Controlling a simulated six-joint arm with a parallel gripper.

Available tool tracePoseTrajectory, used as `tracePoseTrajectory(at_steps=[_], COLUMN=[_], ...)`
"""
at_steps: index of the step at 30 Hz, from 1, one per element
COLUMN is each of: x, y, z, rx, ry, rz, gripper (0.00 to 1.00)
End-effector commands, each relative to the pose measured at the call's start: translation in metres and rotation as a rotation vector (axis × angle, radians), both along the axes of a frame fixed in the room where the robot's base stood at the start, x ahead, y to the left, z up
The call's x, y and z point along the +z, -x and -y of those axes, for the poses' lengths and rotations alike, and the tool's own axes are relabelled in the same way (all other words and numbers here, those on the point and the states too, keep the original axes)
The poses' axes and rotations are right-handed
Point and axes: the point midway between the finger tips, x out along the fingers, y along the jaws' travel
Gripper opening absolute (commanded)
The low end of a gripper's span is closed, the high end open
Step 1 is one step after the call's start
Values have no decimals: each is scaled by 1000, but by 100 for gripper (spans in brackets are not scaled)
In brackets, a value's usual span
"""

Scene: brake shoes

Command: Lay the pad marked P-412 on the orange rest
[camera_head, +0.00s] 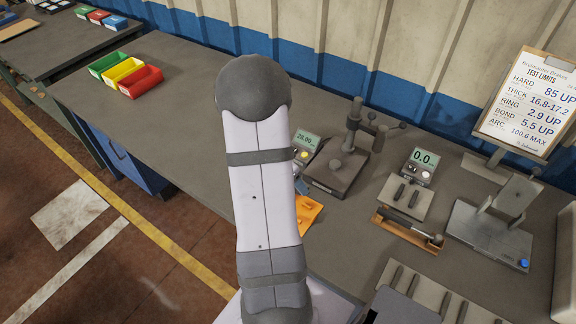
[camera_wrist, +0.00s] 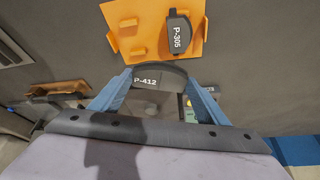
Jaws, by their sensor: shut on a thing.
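In the wrist view, the dark curved pad marked P-412 (camera_wrist: 146,81) sits between the two blue fingers of my gripper (camera_wrist: 161,82), which is shut on it. The orange rest (camera_wrist: 150,35) lies just beyond it, a flat plate with small raised orange blocks. A dark pad marked P-305 (camera_wrist: 180,36) is on the right part of the rest. The left part of the rest is bare. In the head view, only the right edge of the orange rest (camera_head: 308,213) shows. My arm hides my gripper and both pads there.
A test stand (camera_head: 343,162) and a meter (camera_head: 305,147) stand right of my arm. Farther right are another meter (camera_head: 421,165), a wooden holder (camera_head: 408,231) and a limits board (camera_head: 528,102). Coloured bins (camera_head: 127,72) stand at the back left. The bench between bins and arm is clear.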

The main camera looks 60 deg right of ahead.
Motion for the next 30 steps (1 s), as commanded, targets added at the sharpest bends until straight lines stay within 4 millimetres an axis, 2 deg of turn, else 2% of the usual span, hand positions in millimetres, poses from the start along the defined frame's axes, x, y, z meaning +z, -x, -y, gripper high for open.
tracePoseTrajectory(at_steps=[6,9,13,18,30], x=[0,3,5,5,-2], y=[31,40,44,45,45], z=[-17,-21,-24,-25,-25], rx=[-557,-811,-1032,-1165,-1183], ry=[3,2,2,2,3], rz=[0,0,-1,-1,-1], gripper=[33,33,33,33,33])
